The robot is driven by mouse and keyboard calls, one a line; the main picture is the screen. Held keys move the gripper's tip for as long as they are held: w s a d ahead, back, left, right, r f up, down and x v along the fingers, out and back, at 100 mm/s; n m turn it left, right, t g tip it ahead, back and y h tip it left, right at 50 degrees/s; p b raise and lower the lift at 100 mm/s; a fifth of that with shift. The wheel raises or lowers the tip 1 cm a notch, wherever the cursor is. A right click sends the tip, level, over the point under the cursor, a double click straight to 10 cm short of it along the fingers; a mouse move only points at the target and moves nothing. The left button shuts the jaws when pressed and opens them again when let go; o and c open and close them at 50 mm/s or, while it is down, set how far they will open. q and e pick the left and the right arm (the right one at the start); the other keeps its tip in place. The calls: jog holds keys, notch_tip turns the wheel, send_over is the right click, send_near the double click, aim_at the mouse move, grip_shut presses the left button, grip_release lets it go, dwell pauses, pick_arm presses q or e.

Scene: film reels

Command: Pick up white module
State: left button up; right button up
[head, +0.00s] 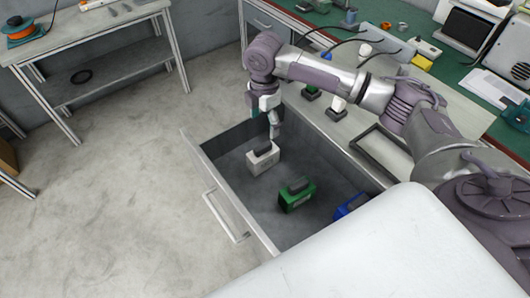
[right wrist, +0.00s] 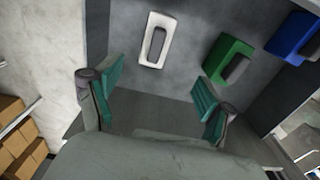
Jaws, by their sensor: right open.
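The white module (head: 263,158) with a dark grip on top stands in the open drawer (head: 230,198), towards its far end. My right gripper (head: 270,122) is just above and behind it, pointing down. In the right wrist view the white module (right wrist: 157,40) lies beyond the open, empty fingers (right wrist: 155,105) with teal pads, and nothing is between them. The fingers look apart from the module. My left gripper is not in view.
A green module (head: 297,195) and a blue module (head: 350,206) stand in the same drawer, to the right of the white one. The drawer walls surround them. Above is a green-topped bench (head: 400,45) with tools. A side table (head: 80,35) stands at left; floor between is clear.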

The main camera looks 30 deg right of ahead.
aim_at(263, 153)
jog(key=f, duration=0.2)
jog(key=w+d+f, duration=0.1)
jog(key=shift+f, duration=0.4)
jog(key=f, duration=0.5)
jog(key=shift+a+f, duration=0.25)
jog(key=shift+f, duration=0.15)
jog(key=shift+s+a+f+p, duration=0.1)
jog(key=shift+a+f+p, duration=0.1)
jog(key=shift+f, duration=1.15)
jog(key=shift+s+a+f+p, duration=0.1)
jog(key=shift+a+f+p, duration=0.1)
jog(key=shift+f, duration=1.15)
jog(key=shift+r, duration=0.1)
jog(key=c, duration=1.5)
